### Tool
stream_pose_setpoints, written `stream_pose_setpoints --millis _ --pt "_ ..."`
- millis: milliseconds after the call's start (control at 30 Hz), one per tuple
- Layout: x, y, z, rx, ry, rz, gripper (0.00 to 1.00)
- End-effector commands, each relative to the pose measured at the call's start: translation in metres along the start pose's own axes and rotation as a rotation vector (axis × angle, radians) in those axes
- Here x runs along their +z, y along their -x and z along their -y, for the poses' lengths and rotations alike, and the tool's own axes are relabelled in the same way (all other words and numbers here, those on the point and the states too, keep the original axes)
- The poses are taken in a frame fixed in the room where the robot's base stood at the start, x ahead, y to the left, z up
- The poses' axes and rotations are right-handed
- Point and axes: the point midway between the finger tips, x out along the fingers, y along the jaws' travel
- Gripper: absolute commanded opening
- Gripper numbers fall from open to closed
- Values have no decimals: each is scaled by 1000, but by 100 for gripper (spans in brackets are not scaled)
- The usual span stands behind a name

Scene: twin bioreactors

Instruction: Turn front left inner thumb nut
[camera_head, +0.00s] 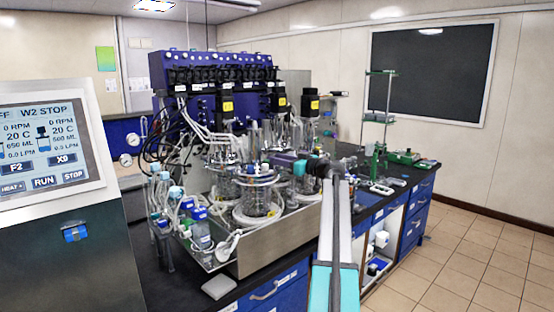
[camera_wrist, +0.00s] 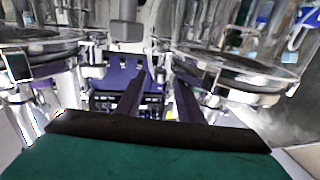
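My gripper (camera_wrist: 159,82) shows in the wrist view as two dark fingers, held apart with a gap between them. I see nothing gripped in the gap. The fingers lie between two glass vessels with metal rims, a left vessel (camera_wrist: 38,58) and a right vessel (camera_wrist: 235,80). Small metal clamp parts sit along both rims; I cannot tell which one is the front left inner thumb nut. In the head view my arm reaches up from the bottom and turns left towards the front glass vessel (camera_head: 257,198). The fingertips are too small to make out there.
A metal tray (camera_head: 285,236) holds the vessels, with tubes and small bottles at its left. A blue bioreactor unit (camera_head: 212,62) stands behind. A control screen (camera_head: 45,145) is at the left. The tiled floor (camera_head: 450,260) at the right is clear.

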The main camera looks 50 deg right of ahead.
Motion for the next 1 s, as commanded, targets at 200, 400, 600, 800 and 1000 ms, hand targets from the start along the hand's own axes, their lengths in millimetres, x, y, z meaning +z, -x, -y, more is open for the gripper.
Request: stream_pose_setpoints --millis 200,400,600,800,1000 --pt "0 -4 0 1 0 0 34" --pt "0 -4 -1 2 0 0 29" --pt "0 -3 -1 2 0 0 0" --pt "-1 -3 0 8 0 0 0" --pt "-2 -3 2 48 -1 0 0"
